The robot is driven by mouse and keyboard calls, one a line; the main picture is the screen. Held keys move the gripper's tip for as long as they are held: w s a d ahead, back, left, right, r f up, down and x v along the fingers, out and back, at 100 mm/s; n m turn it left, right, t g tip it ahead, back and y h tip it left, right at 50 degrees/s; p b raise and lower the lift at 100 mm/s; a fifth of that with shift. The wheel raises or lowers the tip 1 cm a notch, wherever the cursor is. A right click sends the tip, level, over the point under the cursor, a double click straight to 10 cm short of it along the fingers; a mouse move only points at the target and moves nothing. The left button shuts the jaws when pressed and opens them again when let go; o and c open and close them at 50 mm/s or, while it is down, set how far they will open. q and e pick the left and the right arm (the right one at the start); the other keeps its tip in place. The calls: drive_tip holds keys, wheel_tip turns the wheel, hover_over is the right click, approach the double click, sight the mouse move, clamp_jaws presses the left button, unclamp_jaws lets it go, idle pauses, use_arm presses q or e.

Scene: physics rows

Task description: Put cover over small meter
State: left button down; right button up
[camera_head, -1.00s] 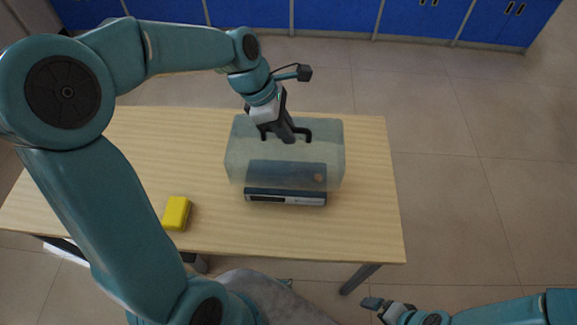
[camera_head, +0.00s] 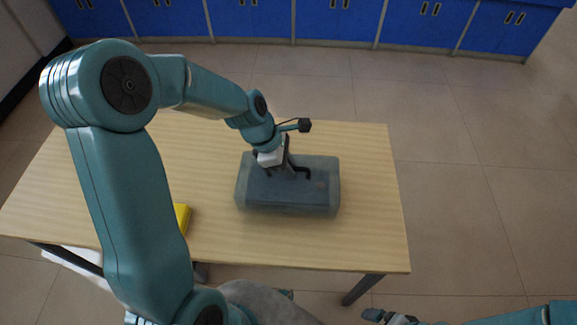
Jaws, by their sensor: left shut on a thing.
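The translucent cover (camera_head: 318,183) is a clear greyish box with a dark handle on top. It sits low over the small meter (camera_head: 285,190), a dark flat box that shows dimly through its walls. Whether the cover's lower edge touches the table cannot be told. My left gripper (camera_head: 288,171) is shut on the cover's handle from above. My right gripper (camera_head: 375,316) is at the bottom edge, off the table and far from the cover; its jaws are too small and cut off to read.
The wooden table (camera_head: 365,230) has free room to the right of the cover and in front of it. A yellow block (camera_head: 182,217) lies at the front left, partly hidden by my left arm. Blue cabinets (camera_head: 340,18) stand across the floor at the back.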

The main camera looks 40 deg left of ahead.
use_arm(q)
drive_tip(key=shift+w+f, duration=0.1)
drive_tip(key=shift+f, duration=0.4)
drive_tip(key=c, duration=1.1)
unclamp_jaws()
drive_tip(key=shift+r, duration=0.1)
drive_tip(key=shift+o, duration=0.2)
drive_tip(key=shift+r, duration=0.15)
drive_tip(key=p+v, duration=0.1)
drive_tip(key=v, duration=1.1)
drive_tip(key=shift+r, duration=0.3)
